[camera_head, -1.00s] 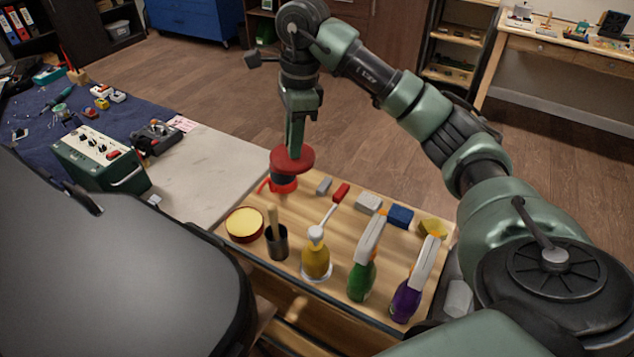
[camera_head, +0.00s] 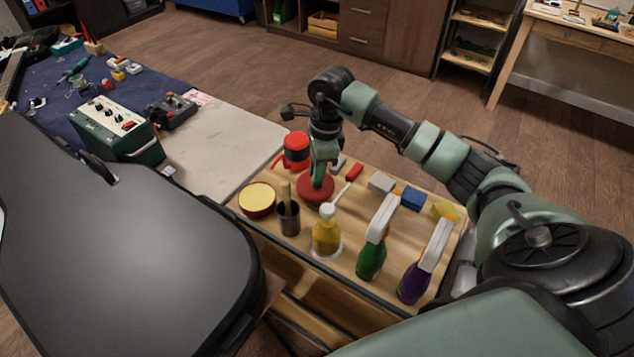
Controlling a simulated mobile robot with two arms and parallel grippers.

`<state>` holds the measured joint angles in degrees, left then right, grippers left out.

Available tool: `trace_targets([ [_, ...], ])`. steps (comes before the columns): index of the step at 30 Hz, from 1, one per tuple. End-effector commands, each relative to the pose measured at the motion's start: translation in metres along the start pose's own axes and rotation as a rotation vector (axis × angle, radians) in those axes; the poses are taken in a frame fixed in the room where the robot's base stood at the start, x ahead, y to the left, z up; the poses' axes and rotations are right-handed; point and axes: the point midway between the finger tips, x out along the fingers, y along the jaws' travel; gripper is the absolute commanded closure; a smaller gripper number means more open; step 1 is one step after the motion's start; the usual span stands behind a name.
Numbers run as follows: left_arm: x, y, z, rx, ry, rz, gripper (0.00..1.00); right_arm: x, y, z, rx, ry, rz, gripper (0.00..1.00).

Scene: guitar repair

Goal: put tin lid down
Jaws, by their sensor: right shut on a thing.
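The tin lid (camera_head: 312,192) is a dark red disc at the lower end of my right gripper (camera_head: 319,178). The gripper points down and is shut on the lid, at or just above the wooden tabletop. I cannot tell whether the lid touches the wood. The open tin (camera_head: 257,198), red with a pale yellow filling, stands to the left of the lid, apart from it. My left gripper does not show.
The wooden table (camera_head: 342,268) also holds a dark cup (camera_head: 289,219) with a handle in it, a yellow pump bottle (camera_head: 326,238), a green spray bottle (camera_head: 372,255), a purple spray bottle (camera_head: 413,283), a red-topped object (camera_head: 297,147) and small blocks. A black case (camera_head: 120,240) fills the lower left.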

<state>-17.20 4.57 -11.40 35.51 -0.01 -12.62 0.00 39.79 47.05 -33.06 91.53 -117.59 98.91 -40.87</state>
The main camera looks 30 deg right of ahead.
Motion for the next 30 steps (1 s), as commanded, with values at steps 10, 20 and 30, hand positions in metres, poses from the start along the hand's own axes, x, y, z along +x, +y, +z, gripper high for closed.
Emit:
trace_targets([
  [10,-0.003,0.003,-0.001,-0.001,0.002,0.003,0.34,0.037,0.0,-0.005,0.0,0.0,0.0,1.0],
  [20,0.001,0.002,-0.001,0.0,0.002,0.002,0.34,0.039,0.0,-0.005,-0.001,0.001,0.001,0.71],
  [30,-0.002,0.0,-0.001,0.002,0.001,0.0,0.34,0.037,0.001,-0.004,-0.001,0.001,0.002,0.6],
])
